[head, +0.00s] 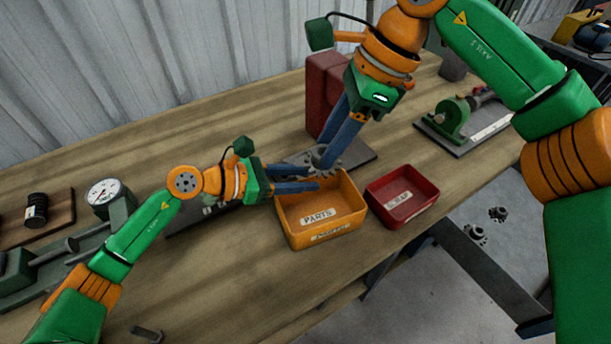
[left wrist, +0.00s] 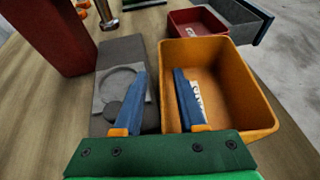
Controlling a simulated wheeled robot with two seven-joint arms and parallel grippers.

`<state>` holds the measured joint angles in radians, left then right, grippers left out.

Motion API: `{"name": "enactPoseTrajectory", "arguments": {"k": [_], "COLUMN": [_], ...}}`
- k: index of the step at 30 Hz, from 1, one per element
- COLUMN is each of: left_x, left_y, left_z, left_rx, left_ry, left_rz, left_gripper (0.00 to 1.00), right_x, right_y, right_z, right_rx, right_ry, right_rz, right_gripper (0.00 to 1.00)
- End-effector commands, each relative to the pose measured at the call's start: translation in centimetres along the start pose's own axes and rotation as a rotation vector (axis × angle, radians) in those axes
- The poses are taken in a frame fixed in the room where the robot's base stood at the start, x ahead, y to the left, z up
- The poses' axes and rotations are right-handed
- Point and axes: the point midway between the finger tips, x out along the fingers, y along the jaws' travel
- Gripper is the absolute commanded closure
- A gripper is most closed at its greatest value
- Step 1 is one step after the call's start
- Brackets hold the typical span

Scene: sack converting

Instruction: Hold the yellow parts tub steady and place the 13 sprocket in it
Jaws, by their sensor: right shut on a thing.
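The yellow parts tub (head: 321,235), labelled PARTS, stands on the bench; it also shows in the left wrist view (left wrist: 235,75). My left gripper (head: 312,178) is at its left wall. In the left wrist view, its blue fingers (left wrist: 163,90) are apart, one inside the tub and one outside, with a gap to the wall. My right gripper (head: 326,152) points down above the tub's back left edge, shut on a grey toothed sprocket (head: 318,159). The sprocket's number cannot be read, and the fingers partly hide it.
A red scrap tub (head: 403,212) stands just right of the yellow tub. A dark red block (head: 323,88) rises behind it. A dial gauge (head: 102,193) is at left, a green fixture (head: 453,118) at back right. Two toothed parts (head: 476,234) lie on the floor. The front bench is mostly clear.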

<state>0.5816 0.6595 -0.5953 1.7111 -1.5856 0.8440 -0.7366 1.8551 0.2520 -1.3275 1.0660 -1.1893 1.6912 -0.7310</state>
Motion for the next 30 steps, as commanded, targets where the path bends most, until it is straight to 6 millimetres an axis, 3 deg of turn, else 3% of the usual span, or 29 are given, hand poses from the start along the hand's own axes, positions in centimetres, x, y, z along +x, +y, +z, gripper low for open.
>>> {"name": "enactPoseTrajectory", "arguments": {"k": [4,12,17,30], "left_x": [1.5,1.8,1.8,1.8], "left_y": [0.0,0.0,0.0,0.0], "left_z": [0.0,0.0,0.0,0.0], "left_rx": [-0.001,0.0,-0.001,-0.002], "left_ry": [0.0,0.001,0.001,0.001], "left_rz": [-0.001,0.0,0.0,0.0], "left_gripper": [0.6,0.6,1.0,1.0], "right_x": [0.0,0.0,0.0,0.0], "right_y": [0.0,0.0,0.0,0.0], "right_z": [0.0,0.0,0.0,0.0], "right_rx": [-0.001,0.0,0.0,0.0], "right_ry": [-0.001,-0.001,-0.001,-0.001], "right_rz": [0.0,0.0,0.0,0.0], "right_gripper": [1.0,1.0,1.0,1.0]}}
